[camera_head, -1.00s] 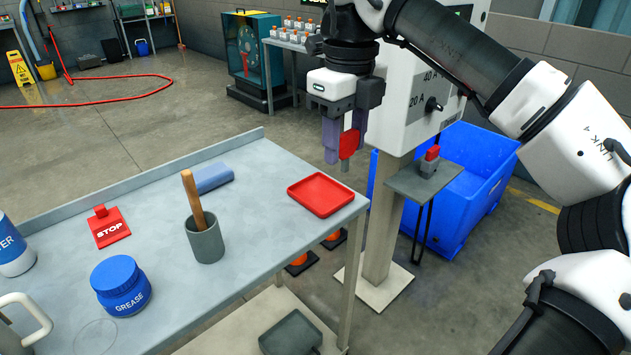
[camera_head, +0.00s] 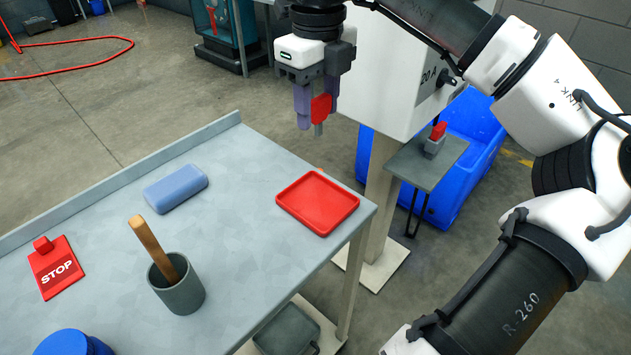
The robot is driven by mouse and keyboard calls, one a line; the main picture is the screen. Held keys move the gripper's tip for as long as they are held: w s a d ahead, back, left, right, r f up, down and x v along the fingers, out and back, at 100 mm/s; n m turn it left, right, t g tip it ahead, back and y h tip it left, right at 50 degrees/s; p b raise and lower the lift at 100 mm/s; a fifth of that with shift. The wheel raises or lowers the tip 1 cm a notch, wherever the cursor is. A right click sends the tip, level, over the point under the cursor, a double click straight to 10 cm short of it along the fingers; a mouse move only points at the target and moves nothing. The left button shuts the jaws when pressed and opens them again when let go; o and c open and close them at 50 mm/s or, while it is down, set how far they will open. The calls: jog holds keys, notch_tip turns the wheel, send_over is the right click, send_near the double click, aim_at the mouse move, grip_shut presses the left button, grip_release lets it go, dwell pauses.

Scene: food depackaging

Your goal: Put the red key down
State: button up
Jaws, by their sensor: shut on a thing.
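The red key (camera_head: 321,108) has a red head and a grey shaft that points down. My gripper (camera_head: 316,104) is shut on the key's head and holds it in the air, above and behind the table's right end in the picture. The red tray (camera_head: 318,203) lies empty on the grey table (camera_head: 240,262) near its right corner, below the key in the picture. A gap shows between the key and the tray.
On the table are a blue case (camera_head: 176,188), a grey cup (camera_head: 180,289) with a wooden handle, a red STOP tag (camera_head: 54,266) and a blue-lidded jar (camera_head: 72,343). A switch cabinet (camera_head: 397,95), small stand (camera_head: 430,160) and blue bin (camera_head: 470,135) are beyond the table.

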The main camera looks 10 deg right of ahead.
aim_at(318, 121)
notch_tip(318, 121, down, 16)
jog(key=shift+r+p, duration=0.15)
jog(key=shift+p, duration=0.55)
jog(key=shift+f+b, duration=0.35)
jog(key=o, duration=1)
jog(key=shift+r, duration=0.1)
jog(key=shift+r, duration=0.15)
notch_tip(318, 121, up, 12)
jog(key=shift+r, duration=0.1)
